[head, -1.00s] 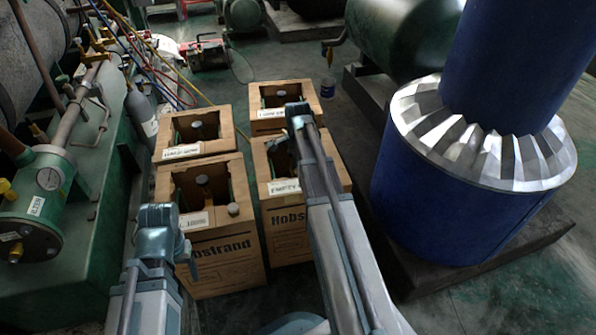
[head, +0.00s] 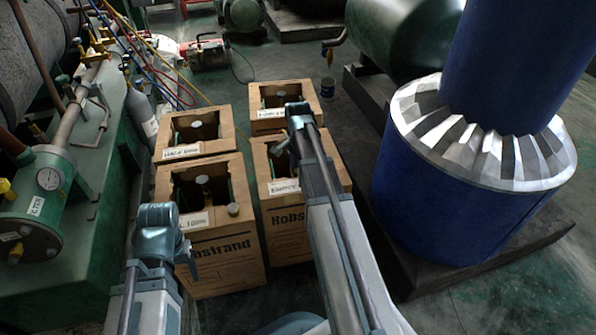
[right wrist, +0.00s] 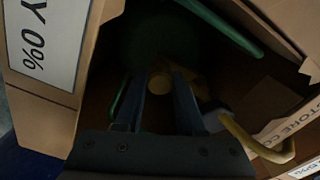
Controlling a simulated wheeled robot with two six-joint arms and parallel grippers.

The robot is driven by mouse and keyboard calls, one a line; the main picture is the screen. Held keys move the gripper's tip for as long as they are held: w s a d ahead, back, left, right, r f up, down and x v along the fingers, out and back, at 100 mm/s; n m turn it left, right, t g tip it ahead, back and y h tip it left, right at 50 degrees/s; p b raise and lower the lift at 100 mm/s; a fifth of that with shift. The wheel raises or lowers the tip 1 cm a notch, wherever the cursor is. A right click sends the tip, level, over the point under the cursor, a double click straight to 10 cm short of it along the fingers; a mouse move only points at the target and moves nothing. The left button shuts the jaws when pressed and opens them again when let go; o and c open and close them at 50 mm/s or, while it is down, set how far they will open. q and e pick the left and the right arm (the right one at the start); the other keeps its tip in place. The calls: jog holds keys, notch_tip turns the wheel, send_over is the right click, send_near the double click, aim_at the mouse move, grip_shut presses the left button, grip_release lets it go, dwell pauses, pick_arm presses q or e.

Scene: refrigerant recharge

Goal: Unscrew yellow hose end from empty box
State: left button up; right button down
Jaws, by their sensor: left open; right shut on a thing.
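The empty box (head: 287,216) is the front right cardboard box, open at the top, with an "EMPTY" label on its rim. Its "Y 0%" label (right wrist: 42,40) shows in the right wrist view. My right gripper (right wrist: 160,78) reaches down into this box, its fingers closed around a small part in shadow that seems to be the yellow hose end. The yellow hose (right wrist: 258,145) curves beside the right finger. In the head view my right arm hides most of the grip. My left gripper (head: 189,263) is open and empty in front of the front left box.
The front left box (head: 222,255) and two back boxes (head: 190,148) (head: 273,118) stand close around. A green machine (head: 75,215) with a gauge and colored hoses is at left. A large blue column (head: 450,215) stands on a dark base at right.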

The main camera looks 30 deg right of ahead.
jog(key=n, duration=0.3)
jog(key=shift+n, duration=0.3)
jog(key=shift+n, duration=1.8)
jog(key=shift+n, duration=1)
jog(key=shift+r, duration=0.1)
jog(key=shift+r+p, duration=2.45)
jog(key=shift+p, duration=0.1)
